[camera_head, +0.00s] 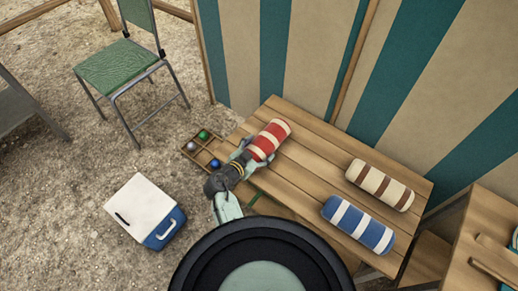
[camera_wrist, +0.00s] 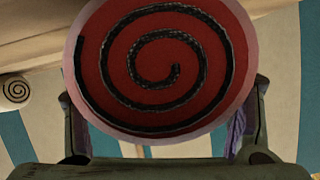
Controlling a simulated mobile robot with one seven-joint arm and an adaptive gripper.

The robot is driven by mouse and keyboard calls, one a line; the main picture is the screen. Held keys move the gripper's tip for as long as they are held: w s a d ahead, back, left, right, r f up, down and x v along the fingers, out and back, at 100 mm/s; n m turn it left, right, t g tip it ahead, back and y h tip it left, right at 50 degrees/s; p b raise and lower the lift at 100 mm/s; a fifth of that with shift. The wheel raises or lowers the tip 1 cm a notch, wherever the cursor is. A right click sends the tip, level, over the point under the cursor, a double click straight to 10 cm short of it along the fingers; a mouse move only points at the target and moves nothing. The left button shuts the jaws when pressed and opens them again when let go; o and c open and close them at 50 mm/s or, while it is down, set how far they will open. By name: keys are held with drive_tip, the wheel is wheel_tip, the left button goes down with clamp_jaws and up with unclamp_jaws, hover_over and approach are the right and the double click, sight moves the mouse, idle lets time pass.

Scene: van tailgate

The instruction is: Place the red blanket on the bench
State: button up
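The red blanket (camera_head: 270,138) is a roll with white stripes, over the left end of a slatted wooden top (camera_head: 322,155). My gripper (camera_head: 250,156) has its fingers on either side of the roll's near end and looks shut on it. In the wrist view, the blanket's red end with a dark spiral (camera_wrist: 155,65) fills the upper middle, between the gripper's fingers (camera_wrist: 160,130). The roll hides the fingertips there. I cannot tell whether the blanket touches the wood.
A brown-striped roll (camera_head: 380,185) and a blue-striped roll (camera_head: 358,224) lie on the top's right half. A compartmented tray with coloured balls (camera_head: 203,150) is left of the gripper. A cooler (camera_head: 145,211) and green chair (camera_head: 117,67) stand left. Striped canvas (camera_head: 345,55) closes the back.

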drive_tip(key=o, duration=0.3)
drive_tip(key=shift+r, duration=0.25)
drive_tip(key=shift+s+a, duration=0.2)
drive_tip(key=shift+s, duration=0.1)
drive_tip(key=b+v, duration=0.2)
drive_tip(key=v, duration=0.9)
drive_tip(key=shift+r, duration=0.15)
